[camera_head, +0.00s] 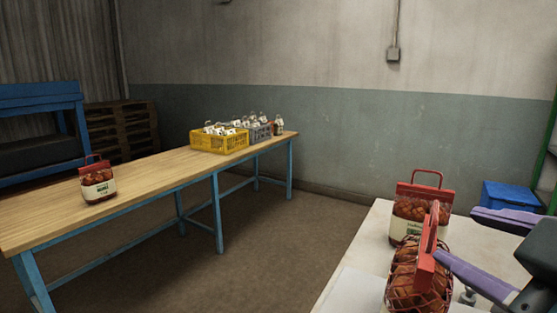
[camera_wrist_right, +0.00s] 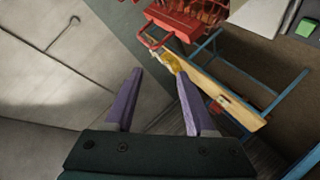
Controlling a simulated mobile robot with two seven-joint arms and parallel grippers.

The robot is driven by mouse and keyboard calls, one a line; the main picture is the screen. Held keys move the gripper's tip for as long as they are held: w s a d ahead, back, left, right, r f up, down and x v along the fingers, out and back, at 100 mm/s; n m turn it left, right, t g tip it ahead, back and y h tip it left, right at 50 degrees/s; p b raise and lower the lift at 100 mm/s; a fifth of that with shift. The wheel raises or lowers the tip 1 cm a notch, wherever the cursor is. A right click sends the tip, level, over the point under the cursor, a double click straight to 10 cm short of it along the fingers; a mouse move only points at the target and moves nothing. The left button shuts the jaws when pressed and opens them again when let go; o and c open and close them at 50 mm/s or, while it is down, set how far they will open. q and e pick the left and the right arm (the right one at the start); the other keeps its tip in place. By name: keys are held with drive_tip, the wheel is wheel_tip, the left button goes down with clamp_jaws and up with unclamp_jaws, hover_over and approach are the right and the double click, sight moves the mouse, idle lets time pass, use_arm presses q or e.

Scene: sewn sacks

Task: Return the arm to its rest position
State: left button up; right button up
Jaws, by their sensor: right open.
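My right gripper (camera_head: 456,236) comes in from the right edge, its two purple fingers spread apart. In the right wrist view the fingers (camera_wrist_right: 160,73) are also apart with nothing between them. The lower finger's tip overlaps the red handle of a front net sack (camera_head: 408,285) in the head view; I cannot tell whether they touch. A second red-handled sack (camera_head: 408,212) stands upright behind it. In the wrist view a red sack (camera_wrist_right: 190,22) lies beyond the fingertips. My left gripper is not in view.
The sacks stand on a white table (camera_head: 362,262). A wooden table (camera_head: 140,190) with blue legs holds one sack (camera_head: 97,184), a yellow crate (camera_head: 220,145) and a grey crate (camera_head: 260,134). A blue box (camera_head: 508,196) is at the right. Floor between the tables is clear.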

drive_tip(key=s+f+m+g+p, duration=0.2)
drive_tip(key=s+f+m+g, duration=0.3)
drive_tip(key=s, duration=0.5)
drive_tip(key=s+f+m+g+p, duration=0.1)
drive_tip(key=s+f+m+g, duration=0.1)
drive_tip(key=s+f+g, duration=0.55)
wheel_tip(320, 180, up, 30)
drive_tip(key=s+t+p, duration=0.1)
drive_tip(key=t+p, duration=0.1)
drive_tip(key=p, duration=2.6)
drive_tip(key=shift+s+d+p, duration=0.15)
drive_tip(key=shift+d+p, duration=0.1)
drive_tip(key=shift+p, duration=0.1)
